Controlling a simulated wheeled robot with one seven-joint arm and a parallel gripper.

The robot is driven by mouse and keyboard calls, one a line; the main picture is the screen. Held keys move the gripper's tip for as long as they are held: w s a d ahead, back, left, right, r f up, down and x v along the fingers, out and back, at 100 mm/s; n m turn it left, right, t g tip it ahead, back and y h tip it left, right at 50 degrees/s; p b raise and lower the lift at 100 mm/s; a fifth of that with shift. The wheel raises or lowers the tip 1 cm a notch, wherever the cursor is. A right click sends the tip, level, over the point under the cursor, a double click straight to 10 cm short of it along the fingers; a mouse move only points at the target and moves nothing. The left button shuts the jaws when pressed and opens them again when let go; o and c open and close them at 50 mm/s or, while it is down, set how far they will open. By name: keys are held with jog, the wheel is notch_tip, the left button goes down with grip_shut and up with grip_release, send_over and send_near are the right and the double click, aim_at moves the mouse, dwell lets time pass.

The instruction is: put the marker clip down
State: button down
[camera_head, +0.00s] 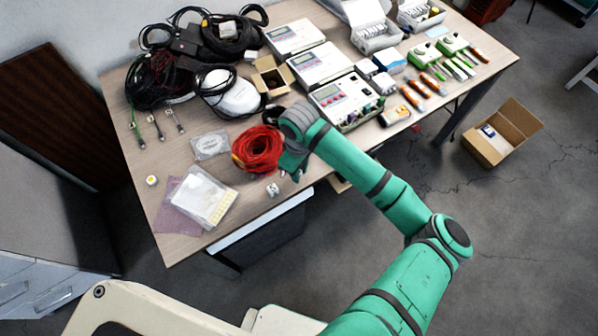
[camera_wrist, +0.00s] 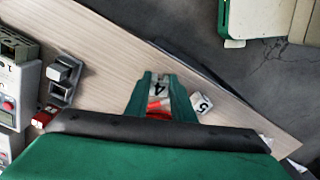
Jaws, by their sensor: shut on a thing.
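My gripper (camera_wrist: 163,84) is shut on a small white marker clip (camera_wrist: 158,87) with a black "4" on it, between the two green fingertips. The head view shows my gripper (camera_head: 294,168) low over the table's front edge, just right of the red cable coil; my wrist hides the held clip there. I cannot tell whether the clip touches the table. A second white clip marked "5" (camera_wrist: 202,103) lies just right of the fingers in the wrist view, and near the front edge in the head view (camera_head: 272,190).
The red cable coil (camera_head: 257,149) lies left of my gripper. A clear bag (camera_head: 211,145) and a white pack (camera_head: 202,198) lie farther left. Boxed meters (camera_head: 344,101) stand behind my wrist. The wooden table (camera_head: 235,215) has bare room at its front edge.

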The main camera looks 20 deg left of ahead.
jog(key=shift+f, duration=0.6)
jog(key=c, duration=1.5)
grip_release()
jog(key=shift+f, duration=0.1)
